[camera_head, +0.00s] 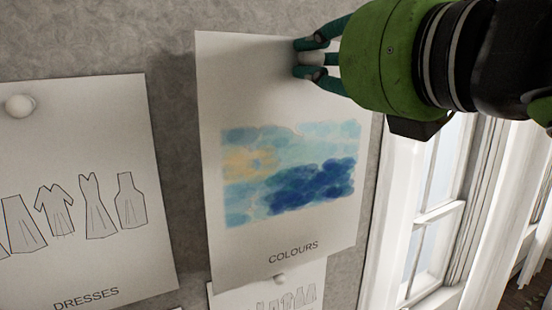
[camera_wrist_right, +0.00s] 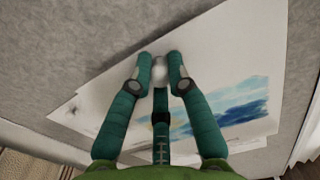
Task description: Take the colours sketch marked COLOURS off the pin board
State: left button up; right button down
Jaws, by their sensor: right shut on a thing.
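The colours sketch (camera_head: 290,242) is a white sheet with a blue and yellow watercolour patch and the word COLOURS below it. It hangs in front of the grey pin board (camera_head: 181,140), in the middle of the head view. In the right wrist view the sketch (camera_wrist_right: 262,70) runs off to the right. My right gripper (camera_head: 304,58) is at the sheet's top edge. Its fingers are shut on a round white pin (camera_wrist_right: 160,72) there. Whether the sheet still touches the board at the top cannot be told. My left gripper is not in view.
A DRESSES sheet (camera_head: 82,200) with a round white pin (camera_head: 19,105) hangs at the left. Another sheet (camera_head: 262,297) with a pin shows below the colours sketch, partly covered. A white-framed window (camera_head: 437,185) and curtain (camera_head: 492,230) stand at the right.

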jog(key=shift+v, duration=2.9)
jog(key=shift+w+a, duration=0.1)
